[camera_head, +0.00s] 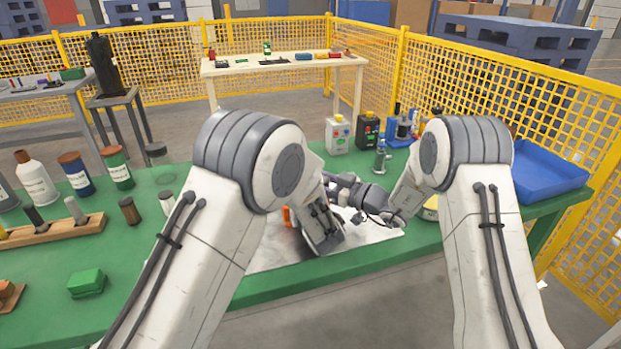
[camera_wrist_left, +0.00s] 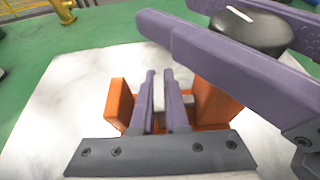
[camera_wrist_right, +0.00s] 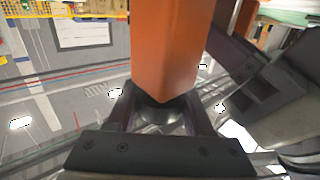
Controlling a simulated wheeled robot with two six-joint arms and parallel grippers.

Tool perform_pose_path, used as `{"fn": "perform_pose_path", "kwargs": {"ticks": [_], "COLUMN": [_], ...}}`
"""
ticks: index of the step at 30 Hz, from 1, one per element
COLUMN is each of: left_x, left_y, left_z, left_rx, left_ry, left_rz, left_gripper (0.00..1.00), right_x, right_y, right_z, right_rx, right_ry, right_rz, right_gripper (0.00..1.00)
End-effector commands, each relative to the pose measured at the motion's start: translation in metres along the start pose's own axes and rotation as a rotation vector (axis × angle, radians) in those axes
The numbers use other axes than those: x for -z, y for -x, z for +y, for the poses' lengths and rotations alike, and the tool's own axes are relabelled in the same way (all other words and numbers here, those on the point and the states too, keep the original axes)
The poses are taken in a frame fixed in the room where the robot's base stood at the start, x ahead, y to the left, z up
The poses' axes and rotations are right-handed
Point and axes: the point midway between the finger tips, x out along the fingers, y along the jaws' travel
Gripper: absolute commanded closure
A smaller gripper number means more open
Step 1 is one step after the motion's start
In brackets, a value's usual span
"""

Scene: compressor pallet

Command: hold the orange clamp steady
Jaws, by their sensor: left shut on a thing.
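The orange clamp (camera_wrist_left: 118,104) stands on a pale metal plate (camera_wrist_left: 60,120), with an orange upright on each side of my left gripper (camera_wrist_left: 160,80). The left gripper is shut on a grey part between these uprights. In the head view only a little of the clamp (camera_head: 287,216) shows beside my arm. My right gripper (camera_wrist_right: 165,105) reaches in from the right, its purple fingers either side of a dark round knob (camera_wrist_left: 252,34) with a white line. In the right wrist view an orange body (camera_wrist_right: 170,45) adjoins this dark part; whether the fingers press on it is unclear.
The green table (camera_head: 150,270) carries a wooden rack (camera_head: 50,232), several bottles (camera_head: 72,172) and a green block (camera_head: 86,282) at left. A blue tray (camera_head: 545,172) is at right, with small containers (camera_head: 338,135) behind my arms. Yellow mesh fencing (camera_head: 490,85) surrounds the area.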

Motion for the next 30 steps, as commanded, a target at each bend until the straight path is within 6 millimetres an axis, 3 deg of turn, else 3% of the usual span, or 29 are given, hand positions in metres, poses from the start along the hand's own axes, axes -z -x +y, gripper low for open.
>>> {"fn": "perform_pose_path", "kwargs": {"ticks": [1, 3, 17, 30], "left_x": [-0.001, -0.001, -0.001, 0.0], "left_y": [0.0, 0.0, 0.0, 0.0], "left_z": [0.0, 0.0, 0.0, 0.0], "left_rx": [0.0, 0.0, 0.0, 0.0], "left_ry": [0.001, 0.001, 0.001, 0.0], "left_rz": [-0.001, -0.001, -0.001, -0.001], "left_gripper": [1.0, 1.0, 1.0, 1.0], "right_x": [0.0, 0.0, 0.001, 0.0], "right_y": [0.0, 0.0, 0.0, 0.003], "right_z": [0.0, 0.0, -0.002, -0.013], "right_rx": [0.0, 0.0, 0.101, 0.48], "right_ry": [0.0, 0.0, 0.003, 0.003], "right_rz": [0.0, 0.0, 0.004, 0.003], "right_gripper": [0.72, 0.99, 1.0, 1.0]}}
